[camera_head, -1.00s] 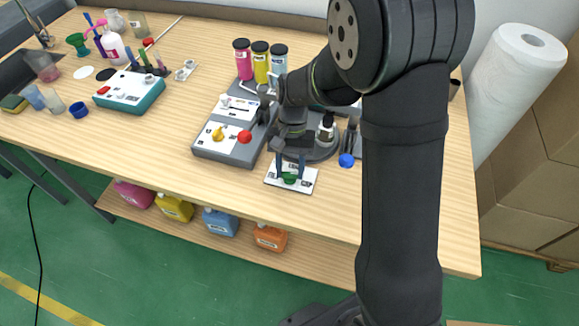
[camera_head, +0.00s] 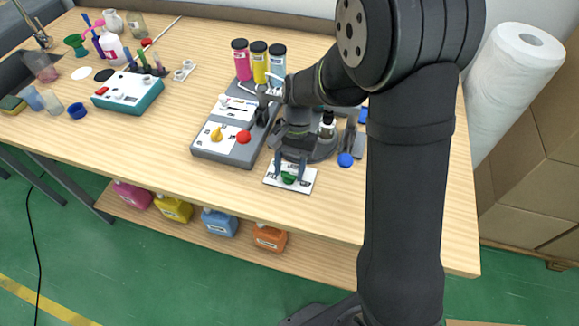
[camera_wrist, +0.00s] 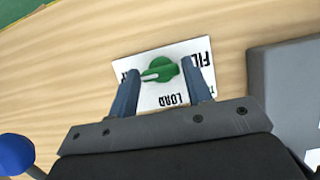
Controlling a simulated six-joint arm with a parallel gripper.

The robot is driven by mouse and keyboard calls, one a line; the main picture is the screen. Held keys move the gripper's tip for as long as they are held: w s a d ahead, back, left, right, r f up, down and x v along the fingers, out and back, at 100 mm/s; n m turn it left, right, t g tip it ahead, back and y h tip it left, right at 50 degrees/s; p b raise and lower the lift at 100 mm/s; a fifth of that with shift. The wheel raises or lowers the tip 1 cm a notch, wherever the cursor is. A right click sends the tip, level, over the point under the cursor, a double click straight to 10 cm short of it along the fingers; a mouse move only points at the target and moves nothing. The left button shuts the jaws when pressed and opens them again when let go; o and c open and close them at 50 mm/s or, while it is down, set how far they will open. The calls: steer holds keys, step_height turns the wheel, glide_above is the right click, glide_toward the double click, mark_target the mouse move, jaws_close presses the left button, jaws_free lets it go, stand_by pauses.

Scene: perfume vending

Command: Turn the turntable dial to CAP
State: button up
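The green turntable dial (camera_head: 289,178) sits on a white label card (camera_head: 272,181) near the table's front edge. In the wrist view the dial (camera_wrist: 162,70) has a white pointer mark whose end lies to the left, toward a label mostly hidden behind the left finger. LOAD is printed below the dial and FILL to its right, partly covered. My gripper (camera_wrist: 160,72) is open, its two blue-grey fingers on either side of the dial, with small gaps showing. In the head view my gripper (camera_head: 289,168) is low over the card.
A grey control box (camera_head: 226,150) with a yellow knob and a red button stands left of the card. A round dark turntable (camera_head: 318,153) lies behind my gripper. A blue knob (camera_head: 345,160) is to the right. The table front is clear.

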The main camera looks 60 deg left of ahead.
steer(key=shift+o, duration=1.3)
steer(key=v, duration=1.7)
steer(key=shift+r, duration=0.3)
steer(key=shift+f, duration=0.1)
steer(key=x, duration=1.7)
steer(key=shift+f, duration=0.2)
steer(key=shift+r, duration=0.15)
